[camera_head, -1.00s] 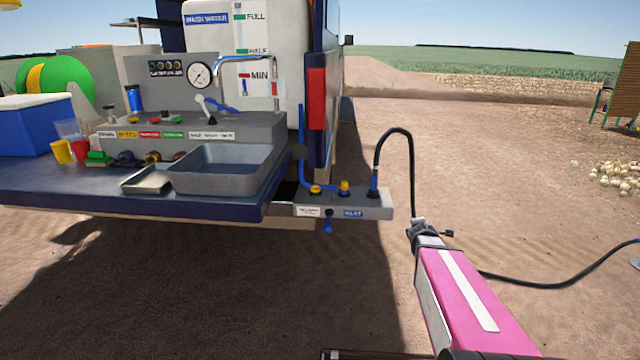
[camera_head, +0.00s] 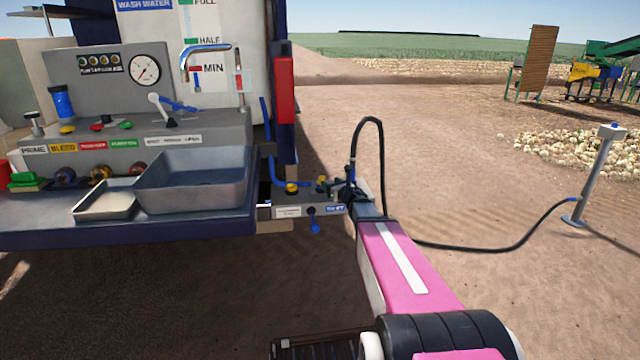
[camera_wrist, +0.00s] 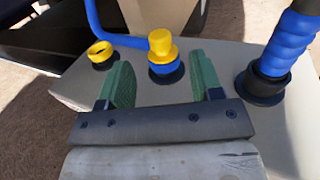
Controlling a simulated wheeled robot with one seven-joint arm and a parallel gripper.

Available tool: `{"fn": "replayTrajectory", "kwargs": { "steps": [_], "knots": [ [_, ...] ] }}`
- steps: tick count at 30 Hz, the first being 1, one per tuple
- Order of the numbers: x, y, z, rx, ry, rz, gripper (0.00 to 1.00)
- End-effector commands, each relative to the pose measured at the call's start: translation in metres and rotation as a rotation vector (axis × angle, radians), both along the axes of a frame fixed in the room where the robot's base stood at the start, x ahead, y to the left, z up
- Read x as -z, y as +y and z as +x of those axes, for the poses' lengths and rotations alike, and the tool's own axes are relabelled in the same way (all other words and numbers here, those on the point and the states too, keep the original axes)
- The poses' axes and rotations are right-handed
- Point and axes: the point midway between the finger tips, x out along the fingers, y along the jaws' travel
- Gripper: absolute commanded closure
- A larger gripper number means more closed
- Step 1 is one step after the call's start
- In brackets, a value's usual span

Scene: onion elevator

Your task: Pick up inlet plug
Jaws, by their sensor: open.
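The yellow plug (camera_wrist: 162,45), which I take for the inlet plug, stands upright in a blue and black port on a grey panel. In the wrist view my gripper (camera_wrist: 160,62) is open, with one green finger on each side of the plug's line; whether they touch it cannot be told. In the head view the plug (camera_head: 321,181) is small, and my gripper (camera_head: 349,192) is at the right end of the panel (camera_head: 265,213), partly hiding it. A blue "INLET" label (camera_head: 335,209) is on the panel's front.
A black hose with a blue ribbed grip (camera_wrist: 293,45) rises from the panel right of my gripper. It loops down to a grey post (camera_head: 597,175). A yellow ring (camera_wrist: 100,50) sits left of the plug. A sink (camera_head: 195,185) stands left of the panel.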

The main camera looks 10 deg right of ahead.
Motion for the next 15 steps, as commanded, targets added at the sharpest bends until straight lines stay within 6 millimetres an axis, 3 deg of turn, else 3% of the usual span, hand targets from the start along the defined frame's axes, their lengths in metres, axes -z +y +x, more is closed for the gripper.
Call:
{"fn": "replayTrajectory", "kwargs": {
  "steps": [3, 10, 15],
  "knots": [
    [0.000, 0.006, 0.018, -0.001, -0.001, 0.001, 0.41],
    [0.000, 0.012, 0.030, 0.001, 0.001, 0.002, 0.41],
    [-0.001, 0.021, 0.052, 0.000, 0.000, 0.002, 0.41]
  ]
}}
